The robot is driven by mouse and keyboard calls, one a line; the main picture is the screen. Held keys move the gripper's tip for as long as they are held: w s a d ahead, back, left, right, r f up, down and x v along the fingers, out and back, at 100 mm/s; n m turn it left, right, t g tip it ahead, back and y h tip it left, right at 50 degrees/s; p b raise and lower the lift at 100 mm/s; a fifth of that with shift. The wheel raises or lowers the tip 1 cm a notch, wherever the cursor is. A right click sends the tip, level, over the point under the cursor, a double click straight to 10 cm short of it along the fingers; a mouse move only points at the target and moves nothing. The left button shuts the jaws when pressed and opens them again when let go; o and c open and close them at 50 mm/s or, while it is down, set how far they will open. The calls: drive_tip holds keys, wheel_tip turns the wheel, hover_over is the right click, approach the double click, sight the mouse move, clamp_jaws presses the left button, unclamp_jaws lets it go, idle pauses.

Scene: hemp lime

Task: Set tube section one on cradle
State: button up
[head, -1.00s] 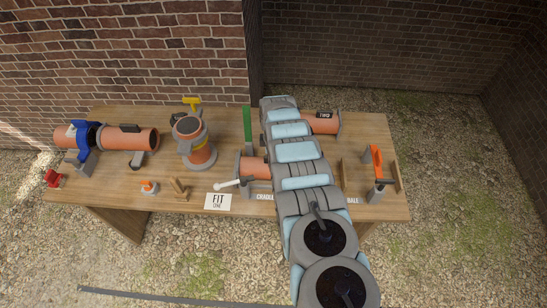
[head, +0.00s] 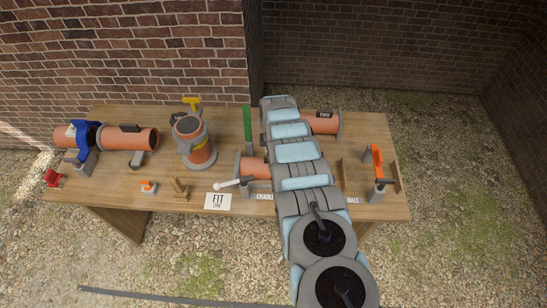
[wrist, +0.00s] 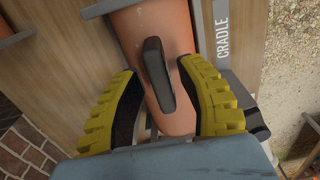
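An orange tube section (head: 254,167) lies at the cradle spot, partly hidden by my arm in the head view. In the wrist view the orange tube (wrist: 160,28) carries a dark raised handle (wrist: 157,72), beside the CRADLE label (wrist: 222,38). The head view hides my gripper behind my arm. I cannot read a number on this tube.
An upright tube (head: 195,148) stands left of the cradle, and a clamped tube (head: 128,138) lies further left. A green post (head: 247,124) rises behind the cradle. An orange-handled tool (head: 376,160) stands at the right.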

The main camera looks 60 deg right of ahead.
drive_tip(key=o, duration=0.6)
drive_tip(key=shift+r, duration=0.15)
drive_tip(key=shift+r+p, duration=3.2)
drive_tip(key=shift+r, duration=0.2)
drive_tip(key=shift+s+a, duration=0.1)
